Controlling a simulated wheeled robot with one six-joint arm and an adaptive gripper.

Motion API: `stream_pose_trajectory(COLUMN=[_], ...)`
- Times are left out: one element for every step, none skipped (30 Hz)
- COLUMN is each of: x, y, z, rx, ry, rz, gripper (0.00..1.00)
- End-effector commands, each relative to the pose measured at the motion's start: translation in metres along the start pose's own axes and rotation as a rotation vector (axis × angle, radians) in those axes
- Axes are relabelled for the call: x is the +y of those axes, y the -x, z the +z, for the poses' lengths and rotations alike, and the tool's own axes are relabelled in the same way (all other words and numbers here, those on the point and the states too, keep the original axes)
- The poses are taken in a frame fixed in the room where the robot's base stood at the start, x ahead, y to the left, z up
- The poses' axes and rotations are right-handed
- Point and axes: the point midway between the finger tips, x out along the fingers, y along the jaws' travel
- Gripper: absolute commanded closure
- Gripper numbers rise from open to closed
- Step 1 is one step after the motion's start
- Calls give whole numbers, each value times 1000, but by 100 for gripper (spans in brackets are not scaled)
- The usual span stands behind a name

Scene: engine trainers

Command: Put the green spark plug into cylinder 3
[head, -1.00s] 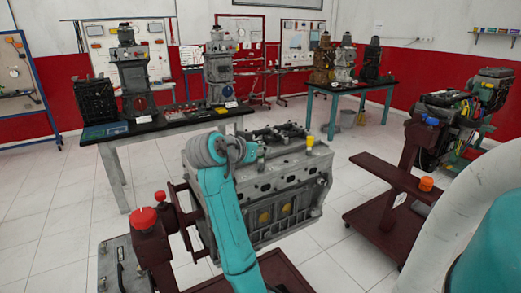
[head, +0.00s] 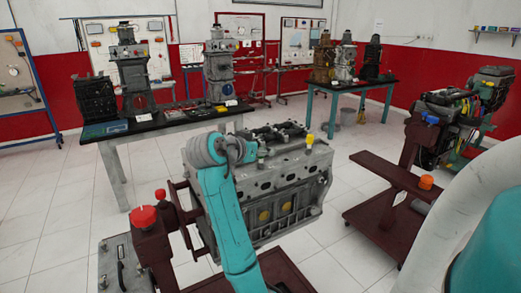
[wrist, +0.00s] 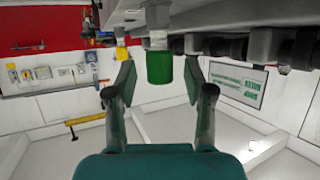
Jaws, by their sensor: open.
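The grey engine block (head: 290,182) stands in the middle of the head view, with a row of holes along its top side. In the wrist view, which looks upside down, the green spark plug (wrist: 159,67) has its green end between the fingers of my gripper (wrist: 159,80). The fingers are open, with a gap on each side of the plug. The plug's pale shaft points towards the engine; whether it sits in a hole cannot be told. In the head view my turquoise arm hides part of the block, and I cannot make out the green plug there.
A yellow plug (head: 309,139) stands on the far right of the block; it also shows in the wrist view (wrist: 121,52). A red knob (head: 143,216) is on the stand at the left. A dark red trolley (head: 385,185) stands at the right. Tables with engines are behind.

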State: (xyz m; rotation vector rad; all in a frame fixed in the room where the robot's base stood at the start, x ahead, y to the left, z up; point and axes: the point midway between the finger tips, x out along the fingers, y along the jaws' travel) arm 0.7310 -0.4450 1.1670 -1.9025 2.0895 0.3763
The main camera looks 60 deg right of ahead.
Motion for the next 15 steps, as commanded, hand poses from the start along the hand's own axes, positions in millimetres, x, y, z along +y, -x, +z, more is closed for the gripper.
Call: stream_pose_trajectory(x=[0,-1,-1,-1,-1,-1,-1,-1,-2,-2,-1,-1,-1,-1,-2], y=[2,4,8,12,16,22,28,34,42,48,54,63,68,74,82], z=[0,0,0,0,0,0,0,0,0,0,0,0,0,0,0], rx=[0,1,1,1,1,1,1,1,1,1,1,1,0,1,1], ry=[0,0,-1,-1,-1,-1,-1,-1,-1,-1,-1,-1,0,0,-1], rz=[-1,-2,-2,-2,-2,-4,-5,-5,-5,-5,-5,-6,-5,-4,-5], gripper=[47,47,47,47,47,47,47,47,47,47,47,47,47,47,47])
